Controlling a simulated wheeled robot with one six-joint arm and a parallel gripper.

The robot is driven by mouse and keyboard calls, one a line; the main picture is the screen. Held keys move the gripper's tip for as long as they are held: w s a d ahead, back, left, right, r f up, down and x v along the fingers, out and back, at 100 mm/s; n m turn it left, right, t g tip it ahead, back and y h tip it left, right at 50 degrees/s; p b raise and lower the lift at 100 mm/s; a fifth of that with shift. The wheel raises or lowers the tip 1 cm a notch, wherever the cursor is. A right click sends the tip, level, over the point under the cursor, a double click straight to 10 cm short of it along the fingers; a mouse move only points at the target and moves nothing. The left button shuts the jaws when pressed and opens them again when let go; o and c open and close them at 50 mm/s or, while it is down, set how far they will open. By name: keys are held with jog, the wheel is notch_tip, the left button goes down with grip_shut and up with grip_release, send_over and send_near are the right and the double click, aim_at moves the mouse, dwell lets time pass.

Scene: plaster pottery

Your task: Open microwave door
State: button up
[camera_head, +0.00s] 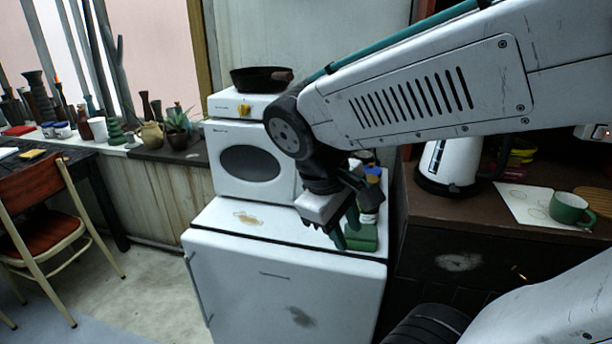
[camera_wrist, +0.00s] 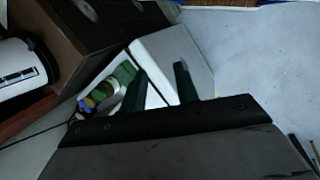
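The white microwave (camera_head: 228,136) stands on the small white fridge, left of my arm in the head view. Its door, with a dark oval window (camera_head: 250,163), looks shut. The right part of its front is hidden behind my arm, and I see no handle clearly. My gripper (camera_head: 346,231) points down over the right part of the fridge top, to the right of the microwave and apart from its door. In the wrist view the two dark green fingers (camera_wrist: 159,86) stand apart with nothing held between them. I cannot make out the microwave in the wrist view.
A green box (camera_head: 362,238) and small bottles stand on the fridge (camera_head: 285,283) close to my gripper. A dark pan (camera_head: 260,79) sits on a hot plate above the microwave. A kettle (camera_head: 449,163) and green mug (camera_head: 571,209) stand on the right counter.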

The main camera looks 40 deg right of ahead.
jog(key=w+d+f+n+g+h, duration=0.1)
jog(key=w+d+n+h, duration=0.45)
jog(key=w+d, duration=0.2)
jog(key=n+t+h, duration=0.7)
jog(key=n+t, duration=0.3)
jog(key=n, duration=0.5)
send_near(293, 178)
jog(key=x, duration=1)
jog(key=shift+w+d, duration=0.15)
jog(key=shift+d, duration=0.2)
grip_shut()
